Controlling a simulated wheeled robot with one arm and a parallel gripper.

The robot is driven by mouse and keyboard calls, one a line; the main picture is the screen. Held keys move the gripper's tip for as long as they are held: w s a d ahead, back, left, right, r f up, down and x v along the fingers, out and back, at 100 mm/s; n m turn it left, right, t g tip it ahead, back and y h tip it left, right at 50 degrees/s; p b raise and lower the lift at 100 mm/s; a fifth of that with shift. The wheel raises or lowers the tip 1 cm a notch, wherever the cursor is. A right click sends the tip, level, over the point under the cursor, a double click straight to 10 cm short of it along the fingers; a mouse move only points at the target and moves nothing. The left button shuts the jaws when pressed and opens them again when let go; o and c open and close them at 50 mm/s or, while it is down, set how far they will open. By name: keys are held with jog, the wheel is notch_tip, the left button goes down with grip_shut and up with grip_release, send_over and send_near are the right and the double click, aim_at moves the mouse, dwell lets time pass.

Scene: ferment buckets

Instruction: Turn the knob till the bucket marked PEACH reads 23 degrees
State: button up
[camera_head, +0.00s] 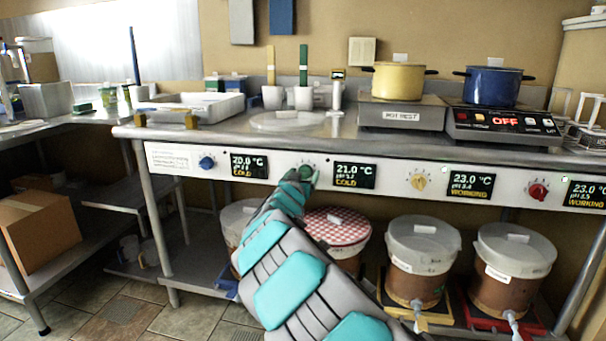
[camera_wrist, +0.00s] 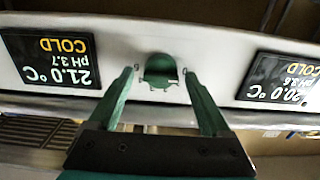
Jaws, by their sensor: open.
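A green knob (camera_head: 308,170) sits on the white control panel, left of a display (camera_head: 354,176) reading 21.0 °C, COLD. My gripper (camera_head: 300,177) is open in front of this knob. In the wrist view, which is upside down, the fingers of my gripper (camera_wrist: 160,85) stand on either side of the green knob (camera_wrist: 160,70), with gaps visible. A blue knob (camera_head: 207,162) has a 20.0 °C COLD display (camera_head: 249,165). A yellow knob (camera_head: 418,181) and a red knob (camera_head: 538,190) have displays reading 23.0 °C, WORKING. The bucket labels are too small to read, so I cannot tell which is PEACH.
Buckets stand below the panel: one with a red checked cover (camera_head: 338,225) partly behind my arm, and two with pale lids (camera_head: 420,240) (camera_head: 512,250) at right. Another is mostly hidden by my arm. The steel counter (camera_head: 345,125) above carries pots and hotplates.

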jog(key=shift+w, duration=0.1)
jog(key=shift+c, duration=0.2)
grip_shut()
dwell(0.5)
